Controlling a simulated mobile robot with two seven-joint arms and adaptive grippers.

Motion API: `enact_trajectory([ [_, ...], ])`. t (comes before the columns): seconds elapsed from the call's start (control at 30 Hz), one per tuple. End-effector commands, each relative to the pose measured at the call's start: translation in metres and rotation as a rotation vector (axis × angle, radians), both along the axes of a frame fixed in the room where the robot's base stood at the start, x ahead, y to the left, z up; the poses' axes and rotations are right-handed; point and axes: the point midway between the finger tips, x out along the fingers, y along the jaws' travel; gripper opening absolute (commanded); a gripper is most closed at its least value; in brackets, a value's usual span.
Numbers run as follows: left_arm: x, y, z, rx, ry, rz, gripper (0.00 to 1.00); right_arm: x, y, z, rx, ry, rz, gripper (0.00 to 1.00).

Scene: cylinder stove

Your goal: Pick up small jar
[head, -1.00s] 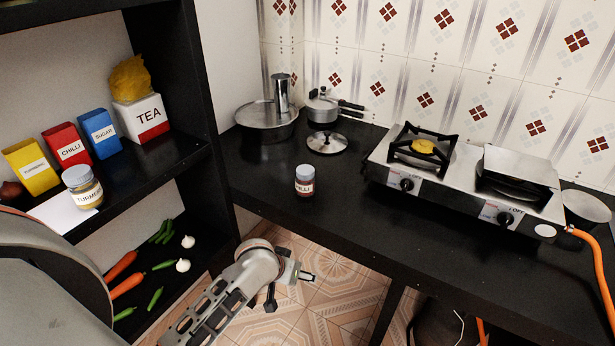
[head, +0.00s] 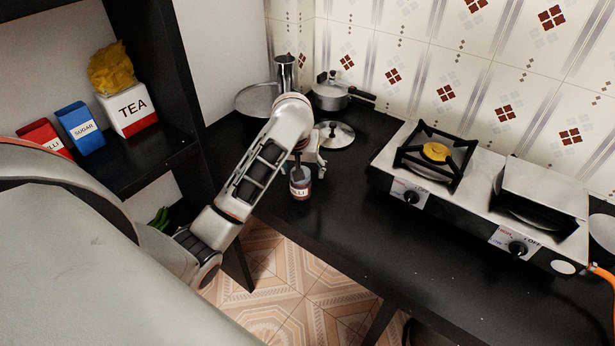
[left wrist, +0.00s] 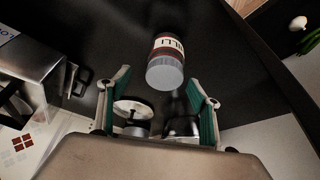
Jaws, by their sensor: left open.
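The small jar (head: 300,188) has a grey lid, a dark red body and a white label whose visible letters end in "LLI". It stands on the black counter in the head view, partly hidden by my left gripper (head: 308,158). In the left wrist view the jar (left wrist: 166,62) shows lid towards the camera, just beyond and roughly between the fingertips of my open left gripper (left wrist: 158,84). The fingers appear apart from the jar. My right gripper is not in view.
A gas stove (head: 480,195) stands right on the counter (head: 340,215). A pot lid (head: 336,135), a pressure cooker (head: 332,94) and a steel pan (head: 256,99) are behind the jar. A shelf at left holds a tea box (head: 130,108). The counter front is clear.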

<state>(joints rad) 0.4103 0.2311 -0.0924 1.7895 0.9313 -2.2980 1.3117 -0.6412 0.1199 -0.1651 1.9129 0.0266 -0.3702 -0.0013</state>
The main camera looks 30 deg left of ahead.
Motion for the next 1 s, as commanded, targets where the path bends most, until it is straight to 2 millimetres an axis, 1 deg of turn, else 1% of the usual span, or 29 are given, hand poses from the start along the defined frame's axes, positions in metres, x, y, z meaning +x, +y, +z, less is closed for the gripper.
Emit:
enact_trajectory([
  [0.03,0.001,0.002,-0.006,0.003,0.003,0.002,0.63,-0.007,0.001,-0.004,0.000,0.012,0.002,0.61],
  [0.1,0.003,0.003,-0.012,0.004,0.004,0.002,0.63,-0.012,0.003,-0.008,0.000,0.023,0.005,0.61],
  [0.27,0.006,0.004,-0.022,0.003,0.002,0.000,0.63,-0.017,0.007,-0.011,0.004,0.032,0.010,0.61],
  [0.37,0.007,0.007,-0.031,0.005,0.003,0.000,0.63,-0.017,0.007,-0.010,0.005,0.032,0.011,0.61],
  [0.5,0.009,0.010,-0.052,0.005,0.004,0.000,0.63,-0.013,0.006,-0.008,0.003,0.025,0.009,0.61],
  [0.6,0.014,0.011,-0.063,0.003,0.002,0.001,0.63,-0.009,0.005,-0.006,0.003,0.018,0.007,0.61],
  [0.73,0.017,0.012,-0.070,0.003,0.001,0.000,0.63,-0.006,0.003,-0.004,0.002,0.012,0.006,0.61],
  [0.93,0.018,0.012,-0.070,0.002,0.001,0.000,0.63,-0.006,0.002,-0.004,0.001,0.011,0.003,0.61],
  [0.97,0.017,0.012,-0.070,0.002,0.001,0.000,0.61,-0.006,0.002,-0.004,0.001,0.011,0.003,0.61],
  [1.0,0.018,0.012,-0.070,0.002,0.001,0.000,0.50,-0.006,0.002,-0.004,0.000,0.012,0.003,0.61],
])
